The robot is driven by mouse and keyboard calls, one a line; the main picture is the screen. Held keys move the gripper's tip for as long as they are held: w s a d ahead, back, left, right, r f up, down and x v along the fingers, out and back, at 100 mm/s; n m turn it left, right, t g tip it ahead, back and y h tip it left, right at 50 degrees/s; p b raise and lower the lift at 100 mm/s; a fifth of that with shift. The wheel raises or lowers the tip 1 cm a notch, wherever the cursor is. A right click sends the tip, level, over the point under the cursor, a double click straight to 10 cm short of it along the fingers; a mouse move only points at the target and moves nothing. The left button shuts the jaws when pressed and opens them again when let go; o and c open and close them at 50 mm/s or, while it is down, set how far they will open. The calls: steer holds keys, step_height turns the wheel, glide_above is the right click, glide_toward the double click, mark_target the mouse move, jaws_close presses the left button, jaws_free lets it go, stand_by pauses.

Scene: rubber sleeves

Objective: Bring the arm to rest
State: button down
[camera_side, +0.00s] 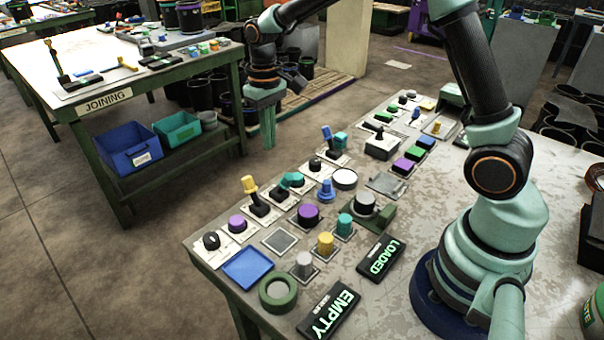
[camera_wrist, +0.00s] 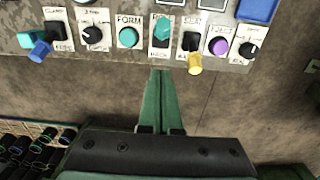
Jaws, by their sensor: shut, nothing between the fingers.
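My gripper (camera_side: 268,130) is shut and empty. In the side view it points down past the far edge of the work table (camera_side: 390,300), over the gap before the bench marked JOINING. In the wrist view its green fingers (camera_wrist: 161,85) lie together, with their tips close below the table's edge in the picture. My arm rises from its base at the right of the side view and reaches across to the left.
The JOINING bench (camera_side: 60,100) stands at left with a blue bin (camera_side: 128,148) below. Open floor lies between.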

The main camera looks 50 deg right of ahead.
steer(key=s+r+t, duration=0.2)
steer(key=s+r, duration=0.3)
steer(key=s, duration=0.3)
steer(key=s+d+r+t, duration=0.1)
steer(key=s+r+t, duration=0.2)
steer(key=s+r, duration=0.3)
steer(key=s, duration=0.3)
steer(key=shift+d+t, duration=0.15)
steer(key=shift+t, duration=0.15)
